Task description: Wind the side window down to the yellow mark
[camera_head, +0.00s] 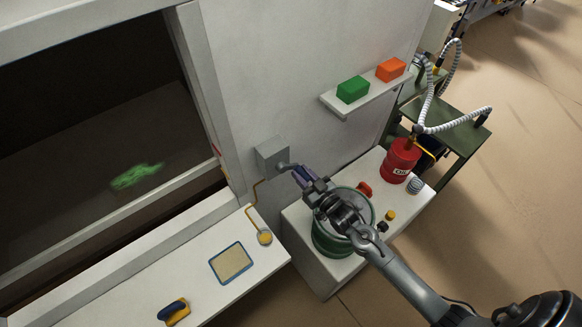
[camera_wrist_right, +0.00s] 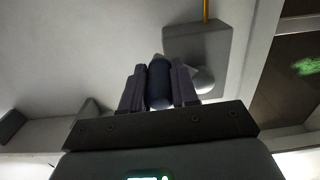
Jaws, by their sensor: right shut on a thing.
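The side window (camera_head: 70,210) is at the left of the head view, a dark opening in a pale frame with a pale bar crossing it. A small red mark (camera_head: 216,150) and a tiny yellowish mark (camera_head: 224,172) show at the frame's right edge; their details are too small to read. The grey crank box (camera_head: 271,158) is on the wall right of the window. My right gripper (camera_head: 304,177) is shut on the crank's handle. In the right wrist view the dark blue handle (camera_wrist_right: 159,84) sits between the two fingers, beside the rounded crank hub (camera_wrist_right: 203,80). My left gripper is out of view.
A green drum (camera_head: 330,240) stands under my right forearm, with a red can (camera_head: 401,160) behind. A wall shelf (camera_head: 366,98) holds green and orange blocks. The ledge (camera_head: 110,285) carries a framed pad (camera_head: 231,263) and a blue-yellow tool (camera_head: 174,312).

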